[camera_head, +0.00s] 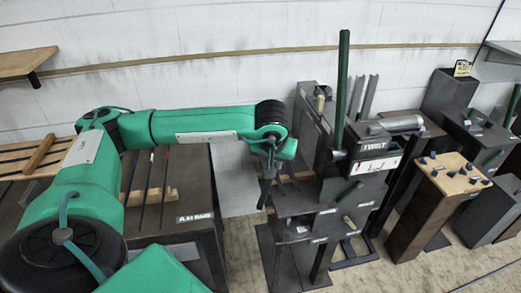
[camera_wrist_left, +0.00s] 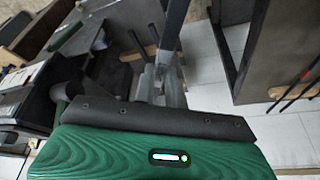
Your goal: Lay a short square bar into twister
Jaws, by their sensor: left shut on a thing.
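The twister (camera_head: 375,147) is a dark machine with a TWIST label, a grey cylinder on top and a tall green lever (camera_head: 343,85), right of centre in the head view. My left gripper (camera_head: 270,160) hangs left of the twister, pointing down. It is shut on a short dark bar (camera_head: 265,192), which hangs below the fingers, apart from the twister as far as I can tell. In the left wrist view the bar (camera_wrist_left: 177,22) sticks out beyond the grey fingers (camera_wrist_left: 165,80). My right gripper is not in view.
A dark table (camera_head: 185,195) with several long bars (camera_head: 147,178) on wooden rests stands left, with a label on its front. A wooden-topped stand (camera_head: 452,175) with several dark knobs is at right. A shelf (camera_head: 28,62) is on the white wall. Floor shows between table and machine.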

